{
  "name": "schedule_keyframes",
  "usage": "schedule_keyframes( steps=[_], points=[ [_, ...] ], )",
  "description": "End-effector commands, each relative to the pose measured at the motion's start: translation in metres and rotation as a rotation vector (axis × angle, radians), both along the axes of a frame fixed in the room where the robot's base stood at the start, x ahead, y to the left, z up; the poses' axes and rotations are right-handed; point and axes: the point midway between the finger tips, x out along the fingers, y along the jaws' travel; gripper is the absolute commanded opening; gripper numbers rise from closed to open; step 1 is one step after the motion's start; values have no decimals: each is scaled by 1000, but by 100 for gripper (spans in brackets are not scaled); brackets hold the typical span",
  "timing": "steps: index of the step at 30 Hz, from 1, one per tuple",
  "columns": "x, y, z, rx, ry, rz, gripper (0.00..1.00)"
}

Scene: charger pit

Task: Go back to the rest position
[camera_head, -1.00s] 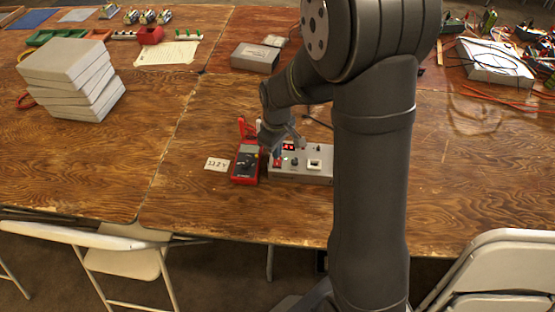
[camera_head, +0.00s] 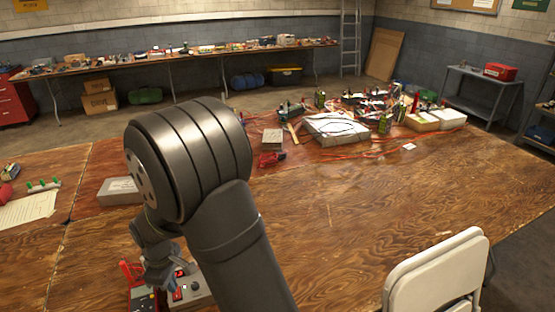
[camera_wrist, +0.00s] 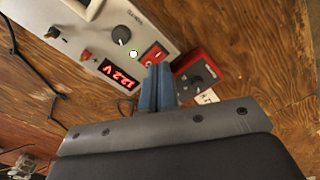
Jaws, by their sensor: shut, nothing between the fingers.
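My gripper (camera_wrist: 158,90) is shut and empty, with its blue fingers together in the wrist view. In the head view my gripper (camera_head: 168,286) is low in the picture, close to the power supply. The grey power supply box (camera_wrist: 105,35) has a red display (camera_wrist: 118,73) reading 12.2 V, a black knob (camera_wrist: 121,35) and a red switch (camera_wrist: 154,54). Its top also shows in the head view (camera_head: 203,297), partly behind my arm. The red multimeter (camera_wrist: 202,72) lies beside it, cut off at the bottom of the head view (camera_head: 141,299). Fingertip contact cannot be told.
A grey box (camera_head: 119,191) and a paper sheet (camera_head: 28,208) lie at left. A white panel with cables (camera_head: 337,128) and several tools fill the table's far side. The wooden table (camera_head: 390,200) is clear at right, with a white chair (camera_head: 437,270) at its edge.

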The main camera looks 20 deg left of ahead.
Motion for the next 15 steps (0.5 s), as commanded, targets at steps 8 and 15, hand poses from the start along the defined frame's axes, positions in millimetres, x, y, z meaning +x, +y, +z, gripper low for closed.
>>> schedule_keyframes(
  steps=[8,15],
  points=[
    [0,-1,-35,-2,1,0,0],
    [0,0,-39,0,0,0,0]
  ],
)
